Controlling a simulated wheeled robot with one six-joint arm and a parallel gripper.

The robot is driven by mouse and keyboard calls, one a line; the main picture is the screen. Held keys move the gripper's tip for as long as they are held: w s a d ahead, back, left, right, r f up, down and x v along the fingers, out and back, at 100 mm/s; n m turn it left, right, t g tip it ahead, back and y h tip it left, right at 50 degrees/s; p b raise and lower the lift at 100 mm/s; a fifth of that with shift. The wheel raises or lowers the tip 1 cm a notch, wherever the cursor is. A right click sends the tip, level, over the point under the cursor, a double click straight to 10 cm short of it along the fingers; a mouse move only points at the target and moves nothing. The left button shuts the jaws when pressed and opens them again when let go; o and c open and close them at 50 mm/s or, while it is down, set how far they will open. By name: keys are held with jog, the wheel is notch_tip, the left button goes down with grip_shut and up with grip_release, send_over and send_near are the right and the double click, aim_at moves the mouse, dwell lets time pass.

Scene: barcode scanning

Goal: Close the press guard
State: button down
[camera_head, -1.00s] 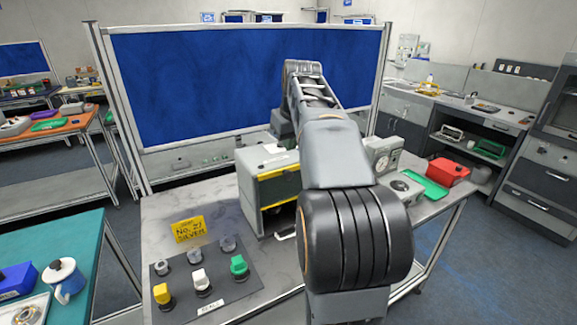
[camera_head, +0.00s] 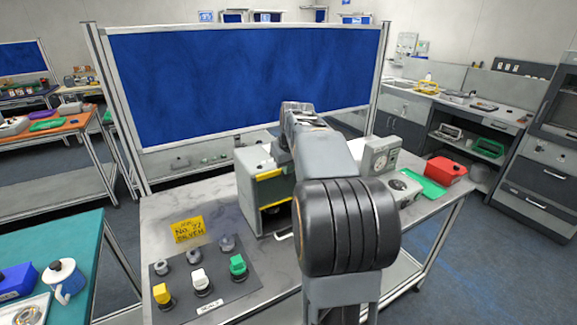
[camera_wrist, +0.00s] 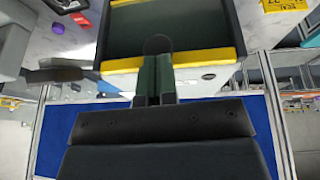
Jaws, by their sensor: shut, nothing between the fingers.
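The press (camera_head: 252,165) is a cream box on the grey table, left of my arm. In the wrist view, which is upside down, a dark panel, seemingly the guard (camera_wrist: 200,25), has a yellow strip (camera_wrist: 222,63) along one edge. My gripper (camera_wrist: 156,50) is shut and empty. Its fingertips overlap the panel and yellow strip in that view; I cannot tell whether they touch. In the head view my arm hides the gripper and the press's right side.
A button panel (camera_head: 238,294) with several coloured knobs and a yellow sign (camera_head: 187,229) are at the table's front left. A gauge unit (camera_head: 380,155), green tray (camera_head: 426,187) and red box (camera_head: 446,170) stand on the right. A blue board (camera_head: 240,80) stands behind.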

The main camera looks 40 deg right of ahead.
jog(key=shift+f, duration=0.1)
notch_tip(320, 180, down, 12)
jog(key=b, duration=0.8)
jog(key=shift+b, duration=0.3)
jog(key=shift+s+a, duration=0.1)
jog(key=w+p+v, duration=0.1)
jog(key=p+v, duration=0.1)
jog(key=v, duration=1.2)
jog(key=shift+r+p, duration=0.3)
jog(key=shift+r, duration=0.1)
jog(key=shift+a, duration=0.1)
